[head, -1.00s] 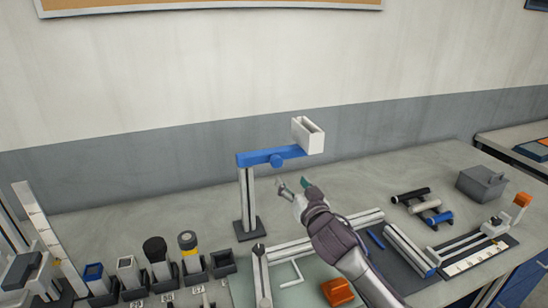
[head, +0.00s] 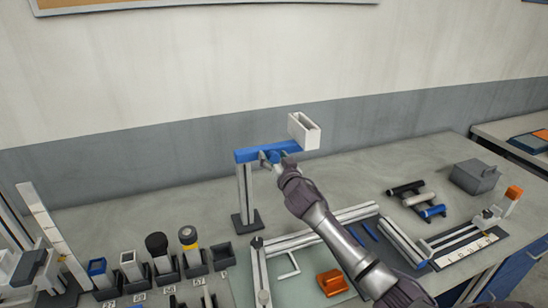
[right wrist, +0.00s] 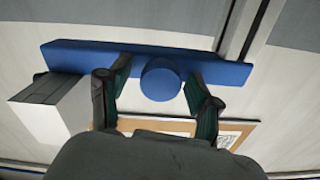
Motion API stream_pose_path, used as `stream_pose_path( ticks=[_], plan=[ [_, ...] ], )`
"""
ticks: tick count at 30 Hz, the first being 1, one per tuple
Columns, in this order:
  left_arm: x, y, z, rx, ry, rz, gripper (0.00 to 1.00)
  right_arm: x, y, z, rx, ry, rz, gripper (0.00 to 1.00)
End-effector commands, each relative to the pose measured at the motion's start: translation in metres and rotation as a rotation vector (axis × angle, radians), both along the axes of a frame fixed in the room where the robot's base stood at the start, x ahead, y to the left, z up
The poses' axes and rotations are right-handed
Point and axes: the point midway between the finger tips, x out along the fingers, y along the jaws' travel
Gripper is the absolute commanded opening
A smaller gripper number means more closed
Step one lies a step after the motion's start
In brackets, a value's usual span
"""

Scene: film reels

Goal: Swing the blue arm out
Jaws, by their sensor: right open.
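The blue arm (head: 247,155) sits level on top of a grey upright post (head: 244,193) with a dark base. A white open box (head: 303,131) is at its right end. In the right wrist view the blue arm (right wrist: 215,72) runs across the picture, with a round blue knob (right wrist: 160,79) on its face and the white box (right wrist: 52,110) at left. My right gripper (head: 276,160) is at the knob in the head view. In the right wrist view its open fingers (right wrist: 158,92) stand either side of the knob, with gaps showing. My left gripper is out of view.
Several small black bins (head: 220,256) with items stand at the front left. An orange block (head: 332,282) lies on a green mat in front. Rollers (head: 418,199) and a grey box (head: 475,176) are at right. The bench behind the post is clear.

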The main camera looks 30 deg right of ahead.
Motion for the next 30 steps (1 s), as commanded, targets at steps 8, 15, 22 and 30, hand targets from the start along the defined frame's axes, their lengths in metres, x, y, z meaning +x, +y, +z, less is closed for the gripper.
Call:
stream_pose_path(
  ticks=[8, 15, 22, 30],
  plan=[
    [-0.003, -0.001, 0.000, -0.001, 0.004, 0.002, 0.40, 0.000, 0.000, 0.000, 0.000, 0.000, 0.000, 0.29],
    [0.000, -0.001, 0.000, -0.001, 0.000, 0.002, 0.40, 0.000, 0.000, 0.000, 0.000, 0.000, 0.000, 0.00],
    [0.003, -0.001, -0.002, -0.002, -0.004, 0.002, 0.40, 0.000, 0.000, -0.001, 0.001, 0.000, -0.005, 0.00],
    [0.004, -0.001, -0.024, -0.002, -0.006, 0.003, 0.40, -0.002, 0.003, -0.005, 0.007, -0.003, -0.095, 0.00]
  ],
)
